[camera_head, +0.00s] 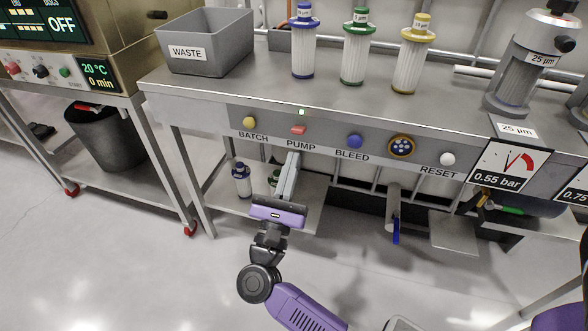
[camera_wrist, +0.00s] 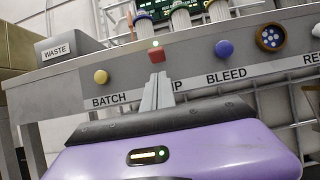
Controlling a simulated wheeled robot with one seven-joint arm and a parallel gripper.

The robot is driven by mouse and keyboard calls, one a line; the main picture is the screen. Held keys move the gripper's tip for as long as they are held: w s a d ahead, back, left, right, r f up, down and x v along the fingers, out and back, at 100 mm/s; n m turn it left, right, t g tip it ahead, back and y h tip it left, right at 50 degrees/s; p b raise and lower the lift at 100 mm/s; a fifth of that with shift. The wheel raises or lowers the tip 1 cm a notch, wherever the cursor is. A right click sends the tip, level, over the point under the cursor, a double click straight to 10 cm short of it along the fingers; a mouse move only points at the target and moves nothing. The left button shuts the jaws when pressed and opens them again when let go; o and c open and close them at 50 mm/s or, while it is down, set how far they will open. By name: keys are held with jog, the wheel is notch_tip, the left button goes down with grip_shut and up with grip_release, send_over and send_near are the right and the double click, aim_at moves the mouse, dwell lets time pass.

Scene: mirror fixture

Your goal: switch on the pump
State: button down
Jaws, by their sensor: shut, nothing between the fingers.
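The red pump switch (camera_head: 298,129) sits on the grey front panel above the label PUMP. A small pale light (camera_head: 301,112) is just above it. My gripper (camera_head: 293,155) is shut and empty, its fingers pointing at the panel just below the switch. In the wrist view the fingertips (camera_wrist: 158,78) overlap the PUMP label and end close under the red switch (camera_wrist: 157,57). Whether they touch it I cannot tell. The small light there (camera_wrist: 155,43) looks greenish-white.
A yellow button (camera_head: 249,122) is left of the switch. A blue button (camera_head: 355,141), a round dark connector (camera_head: 401,146) and a white reset button (camera_head: 447,159) are to the right. A gauge card (camera_head: 505,163) reads 0.55 bar. Filters and a waste bin (camera_head: 205,42) stand on the bench.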

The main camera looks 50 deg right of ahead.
jog(key=p+v, duration=0.1)
jog(key=v, duration=0.9)
jog(key=shift+a, duration=0.3)
jog(key=shift+s, duration=0.1)
jog(key=w+a+r+n+t+y, duration=0.45)
jog(key=n+t, duration=0.45)
jog(key=n, duration=0.4)
jog(key=s+a+n+t+y, duration=0.3)
jog(key=n+y, duration=0.3)
jog(key=n, duration=0.5)
jog(key=s+a+n+t+y, duration=0.3)
jog(key=n+y, duration=0.4)
jog(key=n, duration=0.3)
jog(key=s+f+n+g+y, duration=0.2)
jog(key=s+f+n+g, duration=0.15)
jog(key=s+n, duration=0.6)
jog(key=s+f+n+g+y, duration=0.3)
jog(key=s+n+g, duration=0.3)
jog(key=s, duration=0.6)
notch_tip(320, 180, up, 31)
jog(key=t+p, duration=0.1)
jog(key=p, duration=3)
jog(key=shift+a+r, duration=0.25)
